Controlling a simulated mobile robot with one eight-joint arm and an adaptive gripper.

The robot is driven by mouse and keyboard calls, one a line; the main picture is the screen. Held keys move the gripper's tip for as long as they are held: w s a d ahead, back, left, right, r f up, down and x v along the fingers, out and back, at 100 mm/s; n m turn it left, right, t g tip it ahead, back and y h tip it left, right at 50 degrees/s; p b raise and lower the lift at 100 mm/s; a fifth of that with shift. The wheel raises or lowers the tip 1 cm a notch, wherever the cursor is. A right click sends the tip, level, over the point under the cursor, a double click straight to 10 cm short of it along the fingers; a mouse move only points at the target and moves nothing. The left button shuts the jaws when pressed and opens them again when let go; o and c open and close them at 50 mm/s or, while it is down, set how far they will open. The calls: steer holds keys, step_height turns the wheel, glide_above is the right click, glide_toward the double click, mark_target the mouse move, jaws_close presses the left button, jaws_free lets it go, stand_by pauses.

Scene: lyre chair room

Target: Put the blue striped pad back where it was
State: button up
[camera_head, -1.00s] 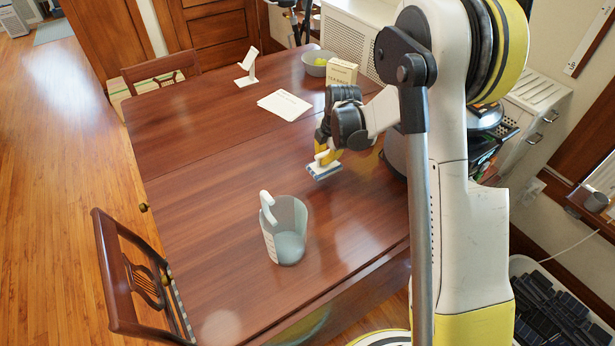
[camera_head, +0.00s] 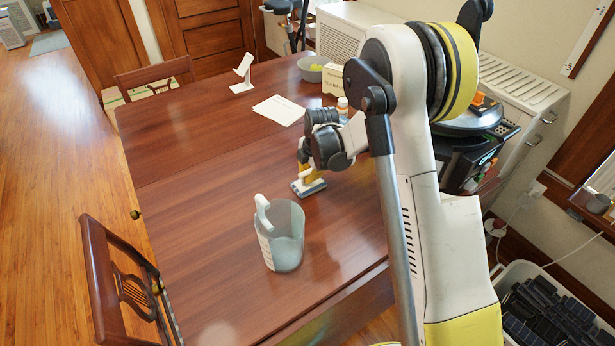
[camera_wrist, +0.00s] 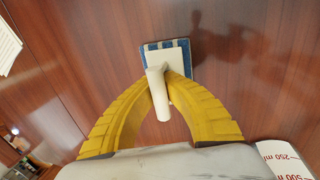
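The blue striped pad (camera_head: 312,189) has a white plate and a white handle on top. My gripper (camera_head: 305,177) is shut on the handle, with the pad below it, at or just above the wooden table (camera_head: 215,150); I cannot tell whether it touches. In the wrist view the yellow fingers (camera_wrist: 163,92) close around the white handle (camera_wrist: 158,95), and the pad (camera_wrist: 152,48) shows beyond their tips with striped blue edges.
A clear measuring jug (camera_head: 288,252) stands close by, toward the near edge; its markings show in the wrist view (camera_wrist: 285,160). Farther back are a paper (camera_head: 279,110), a white stand (camera_head: 243,73), a grey bowl (camera_head: 311,68), a tea box (camera_head: 331,78) and a small bottle (camera_head: 342,105). The table's left is clear.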

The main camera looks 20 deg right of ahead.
mark_target(313, 187)
steer(key=o, duration=0.4)
steer(key=shift+o, duration=0.2)
steer(key=s+r+m+t+p, duration=0.1)
steer(key=s+r+m+p, duration=0.2)
steer(key=r, duration=0.7)
steer(key=s+r+m+p, duration=0.2)
steer(key=s+r, duration=0.3)
steer(key=r, duration=0.6)
steer(key=s+r+m+t, duration=0.1)
steer(key=s+r+m, duration=0.2)
steer(key=s+m, duration=0.5)
steer(key=s+r+m+t, duration=0.2)
steer(key=s+r+m, duration=0.2)
steer(key=s+m, duration=0.4)
steer(key=s, duration=0.6)
steer(key=shift+s+r+m+t+h, duration=0.15)
steer(key=shift+m+t+h, duration=0.15)
steer(key=shift+h, duration=0.1)
